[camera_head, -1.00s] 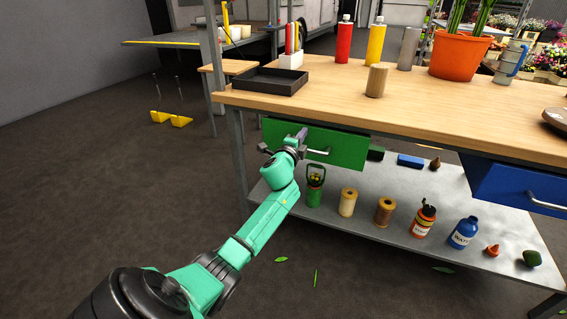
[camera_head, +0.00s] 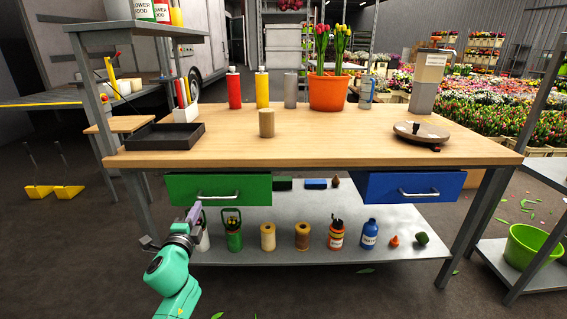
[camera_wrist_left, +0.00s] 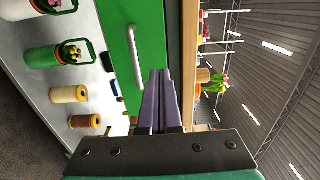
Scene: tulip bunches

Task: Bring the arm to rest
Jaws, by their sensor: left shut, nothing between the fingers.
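My left gripper (camera_head: 194,212) is at the lower left in the head view, below and left of the green drawer's handle (camera_head: 217,195). Its two purple-grey fingers also show in the left wrist view (camera_wrist_left: 160,75), shut together and empty. In that view they point along the front of the green drawer (camera_wrist_left: 122,18), with the handle to their left. I cannot tell how far they stand from the drawer front. My right gripper is in neither view.
The wooden bench (camera_head: 340,150) carries a black tray (camera_head: 165,136), bottles, a wooden cylinder (camera_head: 266,123) and an orange tulip pot (camera_head: 329,92). A blue drawer (camera_head: 410,186) hangs at right. The grey lower shelf (camera_head: 300,250) holds several spools and bottles.

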